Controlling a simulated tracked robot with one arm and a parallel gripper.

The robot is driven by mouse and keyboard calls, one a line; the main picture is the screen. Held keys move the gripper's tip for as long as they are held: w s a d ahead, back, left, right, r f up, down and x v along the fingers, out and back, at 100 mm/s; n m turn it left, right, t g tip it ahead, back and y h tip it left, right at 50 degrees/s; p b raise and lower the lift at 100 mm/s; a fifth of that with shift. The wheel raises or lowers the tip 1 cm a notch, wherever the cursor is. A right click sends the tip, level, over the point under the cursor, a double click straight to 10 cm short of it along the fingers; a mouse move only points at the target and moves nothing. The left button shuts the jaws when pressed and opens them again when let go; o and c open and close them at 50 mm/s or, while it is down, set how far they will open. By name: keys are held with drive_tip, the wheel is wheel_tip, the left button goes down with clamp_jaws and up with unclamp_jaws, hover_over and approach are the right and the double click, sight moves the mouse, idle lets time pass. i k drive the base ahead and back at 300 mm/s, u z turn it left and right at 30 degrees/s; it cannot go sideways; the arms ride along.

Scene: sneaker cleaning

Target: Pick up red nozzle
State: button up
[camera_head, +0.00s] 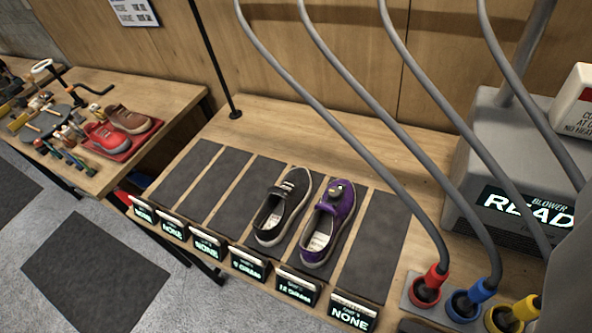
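My gripper does not show clearly in this view. A grey shape at the lower right edge is cut off, and I cannot tell what it is.
Grey hoses cross the space above the nozzles. A grey blower (487,155) with a lit screen stands behind them. A black shoe (271,221) and a purple shoe (337,213) rest on dark mats to the left. A cluttered table (165,90) stands far left.

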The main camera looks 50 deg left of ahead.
sight(435, 276)
drive_tip(key=k, duration=1.9)
drive_tip(key=u, duration=0.5)
drive_tip(key=i, duration=1)
